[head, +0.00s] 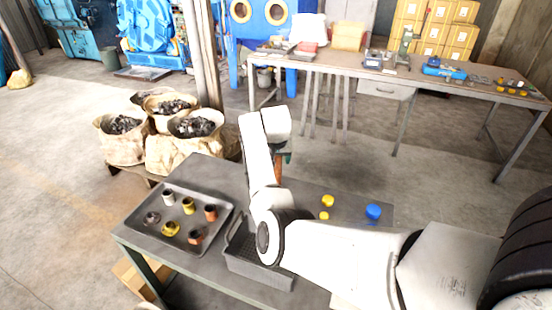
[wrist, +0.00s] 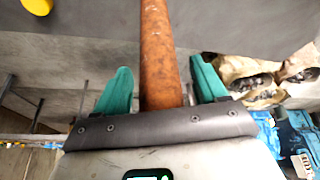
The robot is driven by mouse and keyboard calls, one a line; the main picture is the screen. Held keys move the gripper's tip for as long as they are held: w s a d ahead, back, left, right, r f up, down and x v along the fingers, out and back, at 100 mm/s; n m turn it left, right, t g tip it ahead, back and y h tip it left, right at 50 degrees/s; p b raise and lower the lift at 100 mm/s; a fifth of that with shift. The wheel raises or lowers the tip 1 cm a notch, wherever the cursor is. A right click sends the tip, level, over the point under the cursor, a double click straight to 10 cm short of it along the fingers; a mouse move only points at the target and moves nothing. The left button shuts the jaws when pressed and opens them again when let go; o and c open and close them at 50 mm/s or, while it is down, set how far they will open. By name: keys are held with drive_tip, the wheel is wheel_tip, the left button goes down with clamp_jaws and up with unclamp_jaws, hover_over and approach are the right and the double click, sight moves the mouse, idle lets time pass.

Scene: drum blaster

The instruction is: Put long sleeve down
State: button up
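The long sleeve is a rusty orange-brown tube (wrist: 160,55) that runs from the top edge of the wrist view down between my gripper's teal fingers. My gripper (wrist: 160,80) has one finger on each side of it, with a visible gap on both sides, so it looks open around the sleeve. In the head view the sleeve (head: 278,168) shows upright beside my arm, near the workbench's (head: 310,188) far edge, with teal finger parts (head: 285,157) at its upper end. My arm hides part of it. I cannot tell whether its lower end touches the bench.
A dark tray (head: 183,242) with several short sleeves lies on the bench's left. A grey bin (head: 262,275) stands beside it, partly behind my arm. Yellow pieces (head: 327,200) and a blue piece (head: 373,211) lie on the right. Filled sacks (head: 190,145) stand behind the bench.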

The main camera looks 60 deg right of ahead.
drive_tip(key=v, duration=1.2)
drive_tip(key=shift+r, duration=0.15)
